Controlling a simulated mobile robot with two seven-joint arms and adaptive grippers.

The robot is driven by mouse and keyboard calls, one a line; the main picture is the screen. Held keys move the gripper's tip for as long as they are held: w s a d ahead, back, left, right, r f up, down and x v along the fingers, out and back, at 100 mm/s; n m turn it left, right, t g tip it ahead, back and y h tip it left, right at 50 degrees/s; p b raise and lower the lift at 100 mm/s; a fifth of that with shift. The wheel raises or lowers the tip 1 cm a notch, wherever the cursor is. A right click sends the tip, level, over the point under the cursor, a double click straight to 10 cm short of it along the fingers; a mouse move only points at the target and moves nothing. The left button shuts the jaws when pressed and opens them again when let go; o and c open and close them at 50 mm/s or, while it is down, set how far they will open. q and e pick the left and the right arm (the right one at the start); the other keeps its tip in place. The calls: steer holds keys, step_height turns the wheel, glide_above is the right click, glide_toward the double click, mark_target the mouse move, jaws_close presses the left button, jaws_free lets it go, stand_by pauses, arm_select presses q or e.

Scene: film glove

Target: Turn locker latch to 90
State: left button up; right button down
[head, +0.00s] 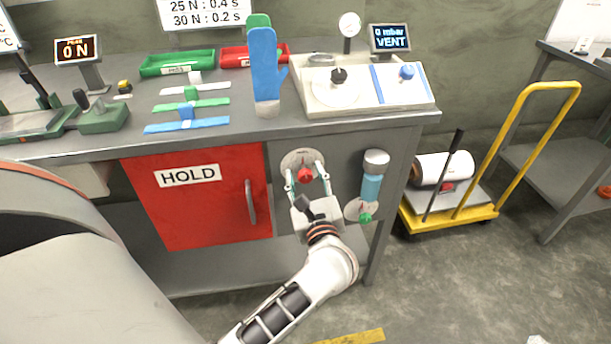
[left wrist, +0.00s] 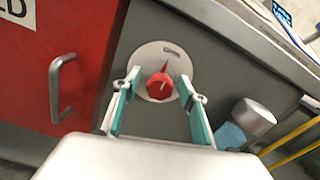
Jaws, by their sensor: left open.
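The locker latch is a red knob (head: 305,175) on a round pale dial plate (head: 291,160), on the grey panel right of the red locker door (head: 190,215). In the left wrist view the knob (left wrist: 161,86) has a red pointer that points up and slightly right on its plate (left wrist: 145,60). My left gripper (head: 306,178) is open in front of the dial, with one finger on each side of the knob. In the left wrist view a gap shows between the knob and each finger (left wrist: 160,90). My right gripper is not in view.
A door handle (head: 250,203) stands out left of the dial. The bench edge (head: 350,122) overhangs above. A yellow cart (head: 480,212) stands farther right.

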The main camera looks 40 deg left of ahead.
arm_select(q)
steer(key=c, duration=1.1)
